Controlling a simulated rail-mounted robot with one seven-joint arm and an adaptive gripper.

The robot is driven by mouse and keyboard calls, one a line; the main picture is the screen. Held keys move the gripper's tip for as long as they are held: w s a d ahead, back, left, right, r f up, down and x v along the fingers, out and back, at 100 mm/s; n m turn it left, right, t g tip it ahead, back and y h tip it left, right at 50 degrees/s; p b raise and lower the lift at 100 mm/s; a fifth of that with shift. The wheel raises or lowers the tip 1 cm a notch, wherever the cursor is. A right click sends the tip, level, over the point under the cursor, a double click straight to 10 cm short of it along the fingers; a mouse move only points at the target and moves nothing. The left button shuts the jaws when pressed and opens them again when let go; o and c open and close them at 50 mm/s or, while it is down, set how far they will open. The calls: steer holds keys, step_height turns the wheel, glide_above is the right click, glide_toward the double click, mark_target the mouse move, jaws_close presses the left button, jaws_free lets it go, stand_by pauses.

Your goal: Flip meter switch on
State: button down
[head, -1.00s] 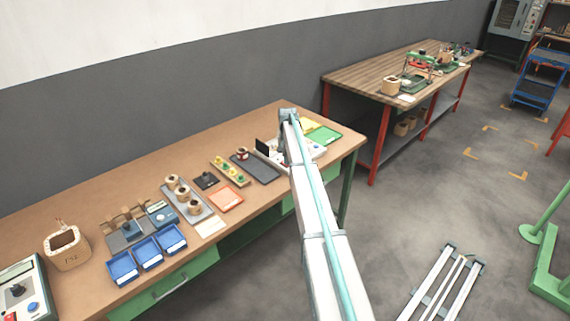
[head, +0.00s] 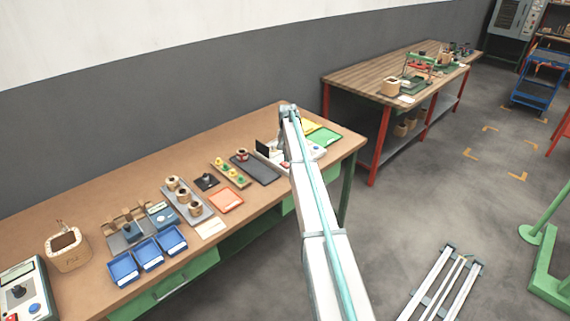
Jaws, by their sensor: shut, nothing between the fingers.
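A pale meter unit (head: 265,148) with an upright black panel stands near the right end of the brown workbench. My arm passes in front of it and hides much of its right part. The switch is too small and too covered for me to tell its position. My gripper (head: 283,152) is a small dark shape at the left edge of my arm, low over the unit. It is shut with nothing held. Its fingertips are mostly hidden, and I cannot tell whether they touch the unit.
A dark tray (head: 262,172), a green tray (head: 325,137) and an orange tray (head: 226,201) lie around the unit. Wound coils, blue bins (head: 147,252) and a control box (head: 22,292) stand further left. The bench's (head: 120,190) back strip is clear.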

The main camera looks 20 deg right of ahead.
mark_target(287, 165)
steer(key=shift+r+p, duration=0.65)
steer(key=shift+r, duration=1.5)
